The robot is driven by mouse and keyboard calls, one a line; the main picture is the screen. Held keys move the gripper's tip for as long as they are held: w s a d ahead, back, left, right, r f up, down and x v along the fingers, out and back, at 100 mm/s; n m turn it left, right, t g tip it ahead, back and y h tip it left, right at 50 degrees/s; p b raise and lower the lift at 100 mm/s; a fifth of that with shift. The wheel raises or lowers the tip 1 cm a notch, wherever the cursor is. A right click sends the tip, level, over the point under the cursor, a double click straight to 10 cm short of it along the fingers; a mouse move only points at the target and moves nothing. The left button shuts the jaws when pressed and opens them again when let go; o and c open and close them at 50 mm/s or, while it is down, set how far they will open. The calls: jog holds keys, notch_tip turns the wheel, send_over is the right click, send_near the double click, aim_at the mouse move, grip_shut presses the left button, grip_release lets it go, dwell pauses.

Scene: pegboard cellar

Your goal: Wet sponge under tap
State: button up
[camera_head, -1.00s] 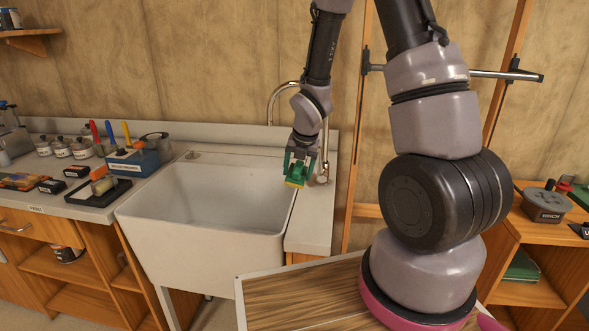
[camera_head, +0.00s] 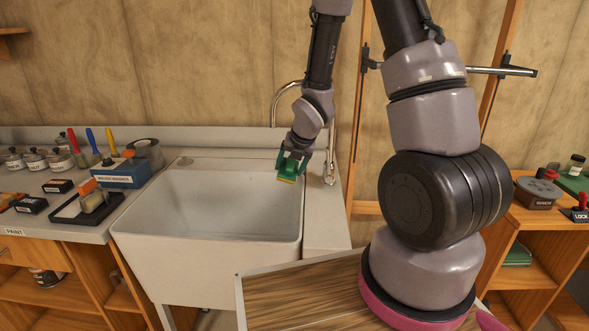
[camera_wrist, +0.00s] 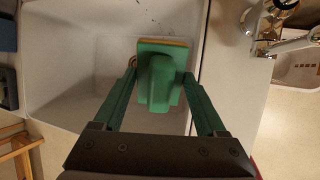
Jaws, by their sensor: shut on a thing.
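My gripper (camera_head: 291,164) is over the right rim of the white sink (camera_head: 205,253). It is shut on a sponge (camera_head: 287,180), which shows a yellowish lower edge in the head view. In the wrist view the sponge (camera_wrist: 163,44) sits between the green fingers, over the sink basin. The tap (camera_head: 276,98) has a curved metal spout, mostly hidden behind my arm. In the wrist view part of the tap's metal body (camera_wrist: 281,8) is at the top right, apart from the sponge. No water shows.
The counter left of the sink holds a blue box (camera_head: 122,174), jars (camera_head: 35,159), a tape roll (camera_head: 149,152) and a black tray (camera_head: 87,207). A wooden shelf unit (camera_head: 530,219) stands at right. The sink basin looks empty.

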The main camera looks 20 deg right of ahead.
jog(key=w+a+f, duration=0.2)
jog(key=w+a, duration=0.1)
jog(key=w, duration=0.6)
dwell(0.3)
jog(key=shift+w, duration=0.1)
jog(key=shift+s+d, duration=0.4)
jog(key=shift+s, duration=0.85)
jog(key=shift+s+d, duration=0.45)
jog(key=shift+s, duration=0.85)
jog(key=shift+s+d, duration=0.4)
jog(key=shift+s, duration=0.85)
jog(key=shift+s+d+r, duration=0.25)
jog(key=shift+s+r, duration=0.45)
jog(key=shift+s, duration=0.1)
jog(key=shift+s+d+r, duration=0.25)
jog(key=shift+s+r, duration=0.4)
jog(key=shift+s, duration=0.15)
jog(key=shift+s+d+r, duration=0.25)
jog(key=shift+s+r, duration=0.45)
jog(key=shift+s, duration=0.1)
